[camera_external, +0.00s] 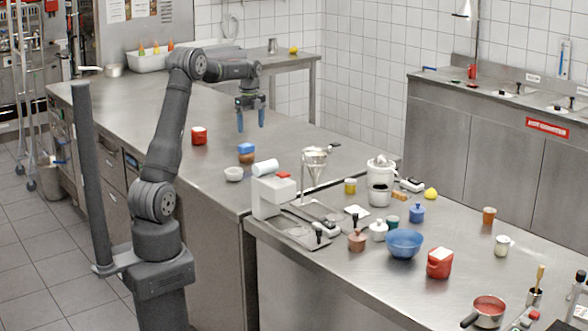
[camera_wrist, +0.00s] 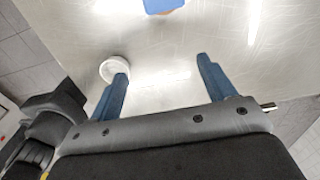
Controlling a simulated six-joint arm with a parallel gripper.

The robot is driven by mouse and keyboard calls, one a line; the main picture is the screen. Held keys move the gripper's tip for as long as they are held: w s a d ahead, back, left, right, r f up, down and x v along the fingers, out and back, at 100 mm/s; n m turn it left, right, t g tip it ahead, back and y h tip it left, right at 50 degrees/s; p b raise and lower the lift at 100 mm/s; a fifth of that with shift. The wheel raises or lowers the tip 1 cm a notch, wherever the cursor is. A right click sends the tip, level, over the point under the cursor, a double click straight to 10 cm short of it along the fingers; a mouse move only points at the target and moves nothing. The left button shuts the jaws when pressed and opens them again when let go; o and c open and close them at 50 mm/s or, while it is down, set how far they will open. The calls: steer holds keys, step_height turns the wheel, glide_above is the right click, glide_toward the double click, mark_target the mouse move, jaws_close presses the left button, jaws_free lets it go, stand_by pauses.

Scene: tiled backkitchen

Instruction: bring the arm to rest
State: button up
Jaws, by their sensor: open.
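My arm reaches up from its base and out over the steel counter. My gripper (camera_external: 251,117) points down above the counter with its two blue fingers apart and nothing between them. In the wrist view my gripper (camera_wrist: 163,80) is also open, with bare steel showing between the fingers. Below and near it in the external view are a brown pot with a blue top (camera_external: 246,149) and a white bowl (camera_external: 234,174), both standing on the counter apart from the fingers. The white bowl (camera_wrist: 114,69) shows partly behind the left finger in the wrist view.
A red canister (camera_external: 199,136) stands left of the gripper. A white scale-like machine (camera_external: 268,198), a steel funnel stand (camera_external: 315,165) and a blue bowl (camera_external: 404,244) crowd the nearer counter.

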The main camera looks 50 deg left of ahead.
steer(key=shift+n, duration=0.5)
steer(key=s+a+f, duration=0.3)
steer(key=s+a, duration=0.2)
steer(key=a, duration=0.4)
steer(key=s+a+f, duration=0.3)
steer(key=s+a, duration=0.2)
steer(key=a, duration=0.5)
steer(key=s+a+f, duration=0.3)
steer(key=s+a, duration=0.2)
steer(key=a, duration=0.5)
steer(key=shift+s+f, duration=0.1)
steer(key=shift+s, duration=0.15)
steer(key=shift+d, duration=0.1)
steer(key=w+d+r, duration=0.3)
steer(key=w+d, duration=0.1)
steer(key=d, duration=0.4)
steer(key=w+d+r, duration=0.4)
steer(key=w+d, duration=0.1)
steer(key=d, duration=0.3)
steer(key=shift+w+d+r, duration=0.15)
steer(key=shift+w+d, duration=0.05)
steer(key=shift+w, duration=0.05)
